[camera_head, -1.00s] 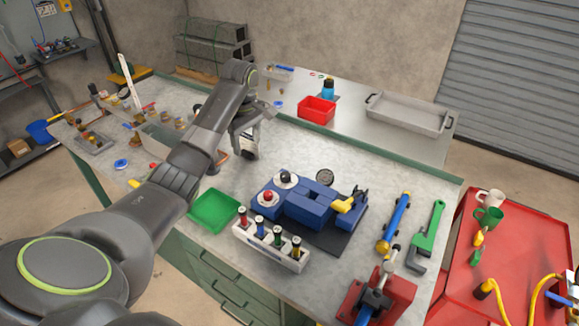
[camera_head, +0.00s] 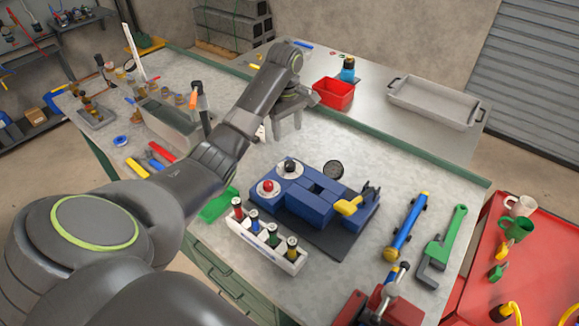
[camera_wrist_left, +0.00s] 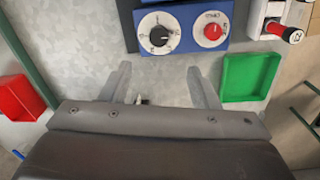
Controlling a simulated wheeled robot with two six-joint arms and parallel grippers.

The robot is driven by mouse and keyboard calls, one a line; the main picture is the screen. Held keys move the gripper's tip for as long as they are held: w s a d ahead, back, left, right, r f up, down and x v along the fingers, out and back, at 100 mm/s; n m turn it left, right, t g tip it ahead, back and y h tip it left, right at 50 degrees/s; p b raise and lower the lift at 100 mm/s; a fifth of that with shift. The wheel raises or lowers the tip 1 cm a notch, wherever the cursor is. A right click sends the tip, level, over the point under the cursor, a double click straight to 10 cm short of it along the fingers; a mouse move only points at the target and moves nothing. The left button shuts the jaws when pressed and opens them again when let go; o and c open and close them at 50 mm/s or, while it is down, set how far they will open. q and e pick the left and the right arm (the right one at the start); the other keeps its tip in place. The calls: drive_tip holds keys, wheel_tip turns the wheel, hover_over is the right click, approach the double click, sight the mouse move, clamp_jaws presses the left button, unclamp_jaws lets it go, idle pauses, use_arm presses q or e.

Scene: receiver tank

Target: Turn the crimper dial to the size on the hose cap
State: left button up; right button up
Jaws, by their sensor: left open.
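The blue crimper (camera_head: 320,200) stands on a dark mat on the bench. It has a dial with a black knob (camera_head: 290,166) and one with a red knob (camera_head: 268,187). In the left wrist view, the black-knob dial (camera_wrist_left: 158,34) and red-knob dial (camera_wrist_left: 211,31) show white faces; their marks are too small to read surely. My left gripper (camera_head: 284,128) is open and empty, just behind the black-knob dial, its fingers (camera_wrist_left: 158,75) pointing towards the crimper.
A green tray (camera_head: 217,205) lies left of the rack. A red bin (camera_head: 333,93) and a grey tray (camera_head: 433,104) are at the back. A blue tool (camera_head: 407,228) and a green wrench (camera_head: 441,245) lie right of the crimper. A red vise stands at the front.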

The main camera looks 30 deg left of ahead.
sight(290, 163)
use_arm(q)
drive_tip(key=f, duration=0.6)
drive_tip(key=shift+w, duration=0.2)
wheel_tip(290, 163, down, 8)
drive_tip(key=shift+w+r+p, duration=0.1)
drive_tip(key=shift+r+p, duration=0.15)
drive_tip(key=shift+p, duration=0.1)
use_arm(e)
drive_tip(key=shift+w+a+f, duration=0.1)
drive_tip(key=shift+w, duration=0.75)
use_arm(q)
drive_tip(key=shift+c, duration=0.2)
drive_tip(key=c, duration=0.9)
use_arm(e)
drive_tip(key=shift+w, duration=0.15)
use_arm(q)
drive_tip(key=shift+r, duration=0.1)
use_arm(e)
drive_tip(key=shift+r, duration=0.2)
